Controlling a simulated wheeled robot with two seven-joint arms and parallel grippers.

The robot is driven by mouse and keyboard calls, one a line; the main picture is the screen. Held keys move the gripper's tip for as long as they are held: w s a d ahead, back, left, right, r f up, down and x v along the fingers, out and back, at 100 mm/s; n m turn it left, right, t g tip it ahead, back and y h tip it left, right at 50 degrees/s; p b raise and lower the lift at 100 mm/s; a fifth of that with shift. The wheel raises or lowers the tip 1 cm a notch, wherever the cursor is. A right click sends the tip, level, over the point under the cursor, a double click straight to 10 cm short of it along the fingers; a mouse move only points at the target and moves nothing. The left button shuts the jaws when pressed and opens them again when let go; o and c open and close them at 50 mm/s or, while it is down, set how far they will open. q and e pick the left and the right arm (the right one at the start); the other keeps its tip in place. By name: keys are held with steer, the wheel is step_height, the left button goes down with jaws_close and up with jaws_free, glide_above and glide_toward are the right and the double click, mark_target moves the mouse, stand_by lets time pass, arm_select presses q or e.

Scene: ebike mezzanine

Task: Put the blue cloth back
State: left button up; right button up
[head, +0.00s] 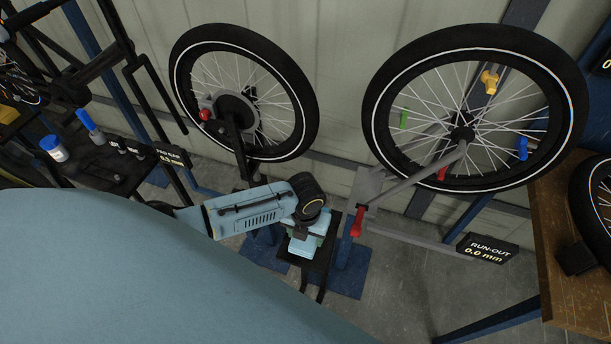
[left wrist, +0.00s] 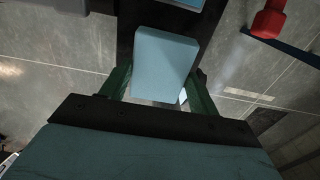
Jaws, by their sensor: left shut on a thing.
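The blue cloth (head: 300,246) is a pale blue, folded block under my left gripper (head: 304,232) in the head view. In the left wrist view the cloth (left wrist: 165,60) lies between the two green fingers of my left gripper (left wrist: 158,88), which is shut on it. A dark narrow plate (head: 318,268) shows beneath and beside the cloth; I cannot tell whether the cloth touches it. The gripper hides part of the cloth from the head. My right gripper is not in view.
Two spoked wheels stand behind, one on the left (head: 243,92) and one on the right (head: 474,108). A red clamp (head: 357,222) is close to the right of the cloth. A run-out display (head: 487,249) and wooden bench (head: 575,265) are further right. A dark bench (head: 105,170) holds small items at left.

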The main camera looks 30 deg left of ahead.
arm_select(q)
steer(key=shift+f, duration=1.95)
steer(key=o, duration=0.9)
steer(key=shift+r, duration=0.1)
step_height(320, 180, up, 12)
steer(key=shift+f+p, duration=0.1)
steer(key=shift+p, duration=0.4)
